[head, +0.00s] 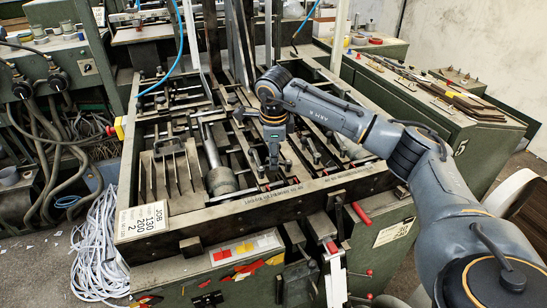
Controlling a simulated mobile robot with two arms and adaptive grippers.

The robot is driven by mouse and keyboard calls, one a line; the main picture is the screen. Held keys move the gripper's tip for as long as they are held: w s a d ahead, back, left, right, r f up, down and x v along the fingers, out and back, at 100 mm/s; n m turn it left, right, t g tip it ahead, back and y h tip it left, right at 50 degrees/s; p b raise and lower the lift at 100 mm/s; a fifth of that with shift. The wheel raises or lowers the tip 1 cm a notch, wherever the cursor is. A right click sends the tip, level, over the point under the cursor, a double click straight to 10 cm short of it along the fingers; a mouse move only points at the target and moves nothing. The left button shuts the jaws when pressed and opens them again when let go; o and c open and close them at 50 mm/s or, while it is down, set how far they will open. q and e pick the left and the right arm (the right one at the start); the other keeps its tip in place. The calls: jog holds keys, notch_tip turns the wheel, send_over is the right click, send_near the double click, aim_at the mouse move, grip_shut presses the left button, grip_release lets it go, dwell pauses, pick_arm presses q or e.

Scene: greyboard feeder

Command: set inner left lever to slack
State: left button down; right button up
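My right gripper (272,164) points down over the middle of the greyboard feeder (255,213), above its inner bars and rods. Its fingers are small and dark against the machine, so I cannot tell whether they are open or shut, or whether they touch anything. At the front of the feeder are several lever-like parts. One has a red grip (361,213) and another a red tip (332,247) above a pale plate. I cannot tell which of them is the inner left lever, or its setting. My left gripper is not in view.
A dark cylinder (221,181) and upright plates (176,172) stand in the feeder's left part. Tall metal posts (240,40) rise behind my gripper. A blue hose (178,55) hangs at the back left. A green cabinet (440,120) stands right; a white cable heap (97,255) lies left.

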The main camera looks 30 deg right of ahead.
notch_tip(320, 180, up, 10)
jog(key=s+a, duration=0.1)
jog(key=shift+s+r, duration=0.25)
jog(key=shift+s, duration=0.1)
dwell(0.3)
